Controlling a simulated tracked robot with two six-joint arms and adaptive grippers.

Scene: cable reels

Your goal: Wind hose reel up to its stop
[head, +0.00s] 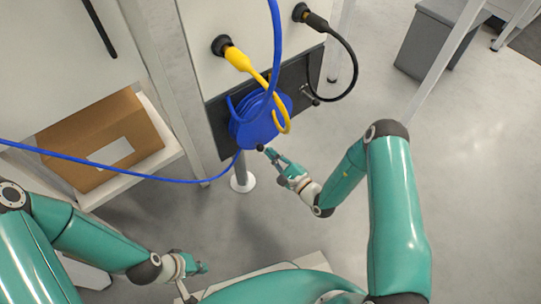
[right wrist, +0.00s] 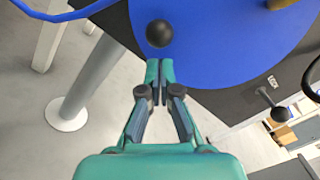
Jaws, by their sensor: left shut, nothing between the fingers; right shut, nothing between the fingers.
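The blue hose reel (head: 258,124) is mounted on a dark panel in the middle of the head view, with blue hose over it. Its round blue face (right wrist: 225,40) fills the top of the right wrist view. A black ball knob (right wrist: 160,33) sits near the face's edge; it also shows in the head view (head: 260,147). My right gripper (right wrist: 159,66) is shut and empty, its fingertips just below the knob; I cannot tell whether they touch. In the head view my right gripper (head: 268,153) is beside the reel's lower edge. My left gripper (head: 204,268) is shut and empty, low, away from the reel.
A yellow cable (head: 240,62) and a black cable (head: 318,22) plug into the wall above. Blue hose (head: 120,172) stretches left past a cardboard box (head: 105,135) on a shelf. A post (head: 242,172) stands beneath the panel.

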